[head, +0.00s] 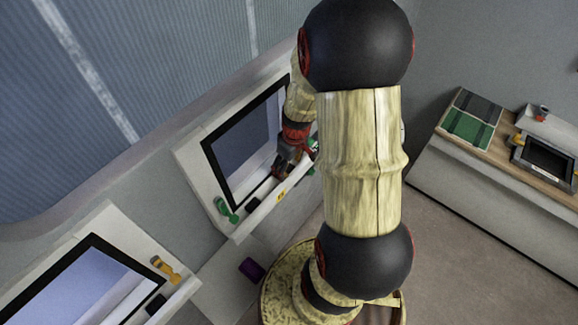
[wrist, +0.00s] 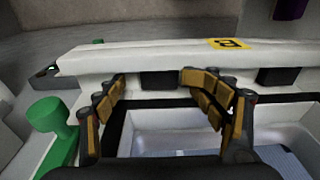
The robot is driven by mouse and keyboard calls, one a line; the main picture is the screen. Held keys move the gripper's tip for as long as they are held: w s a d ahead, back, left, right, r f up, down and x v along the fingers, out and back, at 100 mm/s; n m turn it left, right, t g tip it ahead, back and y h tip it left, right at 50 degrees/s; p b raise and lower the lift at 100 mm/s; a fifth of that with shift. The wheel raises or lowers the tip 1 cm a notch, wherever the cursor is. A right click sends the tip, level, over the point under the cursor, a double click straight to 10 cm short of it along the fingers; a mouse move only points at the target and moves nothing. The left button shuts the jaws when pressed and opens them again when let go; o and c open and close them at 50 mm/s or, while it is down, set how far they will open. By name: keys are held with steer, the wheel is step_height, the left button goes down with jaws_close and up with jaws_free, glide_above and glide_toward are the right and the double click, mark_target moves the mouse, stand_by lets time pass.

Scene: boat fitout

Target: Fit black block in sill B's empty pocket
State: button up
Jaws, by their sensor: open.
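Sill B (head: 262,212) is the white ledge below the middle window in the head view. Its yellow B label (wrist: 230,43) shows in the wrist view, where the sill's white bar (wrist: 150,57) runs across. My gripper (wrist: 153,80) is open at the sill's inner side, with a dark rectangular shape (wrist: 162,80) between and beyond its fingertips. A second dark shape (wrist: 277,75) sits to its right, and it shows in the head view (head: 252,205). I cannot tell which is a black block and which a pocket. In the head view my gripper (head: 284,168) is partly hidden by my arm.
A green handle (wrist: 48,115) stands close left of my fingers; another green handle (head: 226,210) is at the sill's left end. The neighbouring sill has an orange handle (head: 165,268) and a black piece (head: 155,304). A purple object (head: 252,270) lies below. A counter (head: 480,165) stands right.

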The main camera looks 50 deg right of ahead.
step_height(320, 180, up, 12)
steer(key=s, duration=0.1)
steer(key=shift+s, duration=0.2)
steer(key=shift+d, duration=0.1)
steer(key=s+a+r+t+b, duration=0.1)
steer(key=s+a+t+b, duration=0.1)
steer(key=a+b, duration=0.5)
steer(key=s+a+r+t+b, duration=0.2)
steer(key=a+b, duration=0.5)
steer(key=a, duration=0.9)
steer(key=shift+s+m, duration=0.4)
steer(key=shift+s, duration=0.45)
steer(key=shift+r, duration=0.1)
steer(key=shift+c, duration=0.6)
